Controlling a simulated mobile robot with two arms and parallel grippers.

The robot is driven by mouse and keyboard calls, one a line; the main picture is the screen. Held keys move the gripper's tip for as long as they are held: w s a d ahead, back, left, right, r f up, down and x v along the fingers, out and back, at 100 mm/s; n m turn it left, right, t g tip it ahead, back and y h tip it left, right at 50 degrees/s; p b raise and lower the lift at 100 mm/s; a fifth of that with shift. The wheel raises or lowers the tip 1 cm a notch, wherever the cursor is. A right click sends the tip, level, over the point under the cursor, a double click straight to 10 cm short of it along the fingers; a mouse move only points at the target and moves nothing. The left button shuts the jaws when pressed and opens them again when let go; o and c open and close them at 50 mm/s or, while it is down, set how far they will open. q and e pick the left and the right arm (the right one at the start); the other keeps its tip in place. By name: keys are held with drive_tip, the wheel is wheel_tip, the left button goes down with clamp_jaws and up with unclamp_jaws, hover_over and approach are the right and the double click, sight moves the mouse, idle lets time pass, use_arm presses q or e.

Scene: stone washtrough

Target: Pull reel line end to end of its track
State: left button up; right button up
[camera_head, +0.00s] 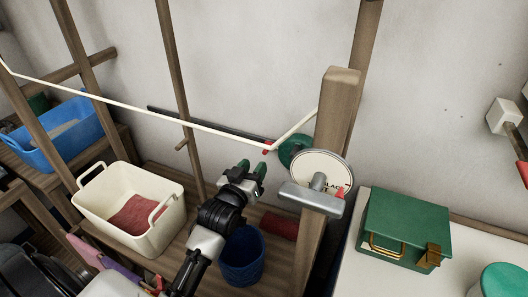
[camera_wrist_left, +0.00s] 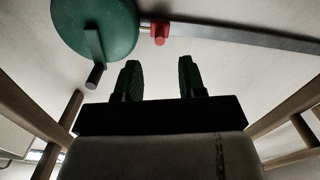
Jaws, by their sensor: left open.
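The reel is on a wooden post, with a white lettered face (camera_head: 322,170), a green disc (camera_head: 293,150) behind it and a grey metal bar in front. The green disc also shows at the upper left of the left wrist view (camera_wrist_left: 112,25). A red piece (camera_head: 268,149), the likely line end, sits beside the disc at the right end of a dark, straight track (camera_head: 205,125); in the left wrist view the red piece (camera_wrist_left: 160,33) is on the track (camera_wrist_left: 240,37). My left gripper (camera_head: 251,168) is open and empty, just below the red piece and apart from it.
A white line (camera_head: 150,112) slopes across from the upper left to near the red piece. Below stand a white basket (camera_head: 108,218) with red cloth, a blue bucket (camera_head: 243,252) and a blue tub (camera_head: 62,145). A green box (camera_head: 408,222) stands right of the wooden post (camera_head: 337,115).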

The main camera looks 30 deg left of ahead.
sight(264, 153)
use_arm(q)
drive_tip(key=w, duration=0.5)
drive_tip(key=shift+a+f, duration=0.1)
drive_tip(key=shift+w, duration=0.85)
use_arm(e)
drive_tip(key=shift+w+d+r, duration=0.1)
drive_tip(key=shift+w+d, duration=0.05)
drive_tip(key=shift+w, duration=0.35)
use_arm(q)
clamp_jaws()
use_arm(e)
drive_tip(key=shift+s, duration=0.2)
use_arm(q)
drive_tip(key=shift+a, duration=0.1)
